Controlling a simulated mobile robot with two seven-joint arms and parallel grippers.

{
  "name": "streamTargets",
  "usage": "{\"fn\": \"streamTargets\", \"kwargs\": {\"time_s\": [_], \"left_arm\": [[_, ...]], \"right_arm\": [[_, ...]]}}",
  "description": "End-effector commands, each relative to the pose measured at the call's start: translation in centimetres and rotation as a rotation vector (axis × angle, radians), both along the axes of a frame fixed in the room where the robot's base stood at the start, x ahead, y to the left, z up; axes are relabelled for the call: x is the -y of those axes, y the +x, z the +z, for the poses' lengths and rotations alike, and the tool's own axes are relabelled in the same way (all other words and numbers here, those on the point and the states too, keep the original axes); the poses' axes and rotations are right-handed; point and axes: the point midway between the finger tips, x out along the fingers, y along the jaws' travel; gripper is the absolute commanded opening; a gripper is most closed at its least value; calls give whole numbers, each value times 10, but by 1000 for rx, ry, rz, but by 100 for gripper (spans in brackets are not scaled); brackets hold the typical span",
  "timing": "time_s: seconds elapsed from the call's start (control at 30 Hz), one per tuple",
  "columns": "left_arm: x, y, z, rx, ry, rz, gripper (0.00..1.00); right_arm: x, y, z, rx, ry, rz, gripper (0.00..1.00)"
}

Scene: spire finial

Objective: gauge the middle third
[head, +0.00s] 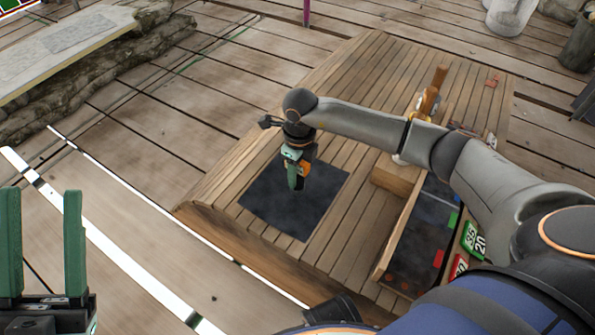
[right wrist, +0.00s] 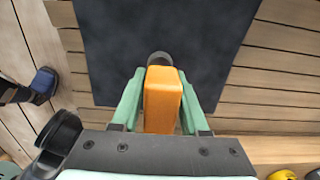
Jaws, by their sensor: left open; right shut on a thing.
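My right gripper (head: 296,176) points down over the dark square mat (head: 265,208) on the wooden platform. In the right wrist view its green fingers are shut on an orange block-like piece (right wrist: 162,97). A dark round end (right wrist: 159,58) shows just beyond the piece; I cannot tell whether it belongs to it. The mat (right wrist: 112,45) lies beneath, and I cannot tell whether the piece touches it. In the head view the held piece is mostly hidden by the gripper. My left gripper (head: 42,215) is open and empty at the far left, away from the platform.
A wooden-walled tray (head: 396,240) with a dark floor and coloured patches stands right of the mat. Numbered green and red cards (head: 470,240) lie beside it. An upright wooden piece (head: 431,92) stands behind my right arm. The platform's back left (head: 330,80) is clear.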

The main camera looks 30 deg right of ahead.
Motion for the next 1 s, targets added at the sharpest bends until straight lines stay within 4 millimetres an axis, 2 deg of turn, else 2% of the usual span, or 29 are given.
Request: {"fn": "streamTargets", "kwargs": {"time_s": [0.57,1.0], "left_arm": [[1,0,-1,0,8,-4,50],[1,0,28,0,7,-3,50]], "right_arm": [[0,-1,-2,-3,-2,0,0],[0,-1,32,-2,-1,0,0]]}}
